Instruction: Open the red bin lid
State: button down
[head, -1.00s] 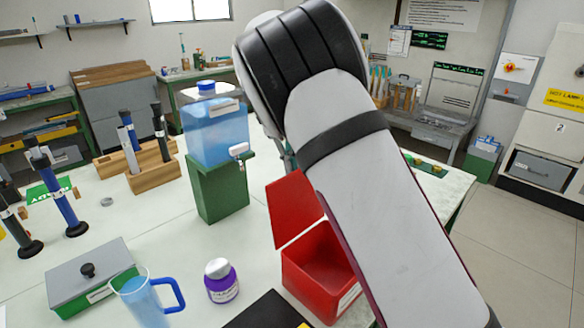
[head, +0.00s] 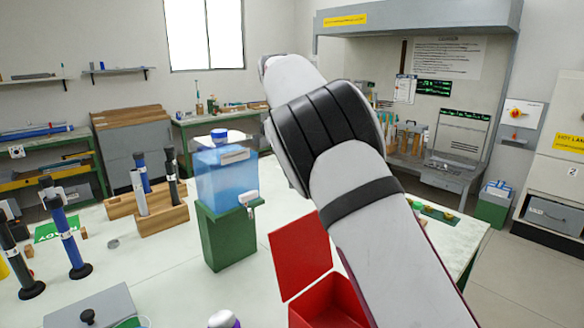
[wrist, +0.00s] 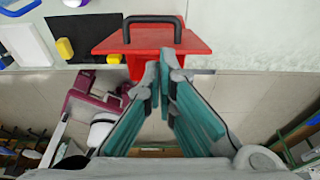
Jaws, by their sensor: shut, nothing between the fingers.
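The red bin (head: 325,304) stands on the near part of the bench in the head view, partly hidden by my arm and cut by the lower edge. Its red lid (head: 300,254) is raised at the bin's far left edge, with the bin's mouth uncovered. The wrist view shows the red lid (wrist: 108,43) with its black handle (wrist: 153,19) at the top. My gripper (wrist: 160,62) is shut and empty, with its tips just below the lid's red plate in that view. Whether they touch it I cannot tell. The head view does not show my gripper.
A green stand (head: 226,238) with a blue water tank (head: 226,172) is left of the bin. A wooden rack (head: 160,215) with dark rods is farther left. A grey-lidded box (head: 98,308) and a purple-and-white bottle (head: 224,320) are at the near edge.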

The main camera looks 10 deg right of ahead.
jog(key=a+f+n+t+h+b, duration=0.3)
jog(key=a+f+n+t+h, duration=0.35)
jog(key=n, duration=1.05)
jog(key=a+f+n+t+h+b, duration=0.35)
jog(key=a+f+n+h, duration=0.5)
jog(key=n, duration=0.85)
jog(key=w+d+r+g+p, duration=0.1)
jog(key=d+p, duration=0.1)
jog(key=d, duration=0.8)
jog(key=shift+r, duration=0.4)
jog(key=shift+w, duration=0.1)
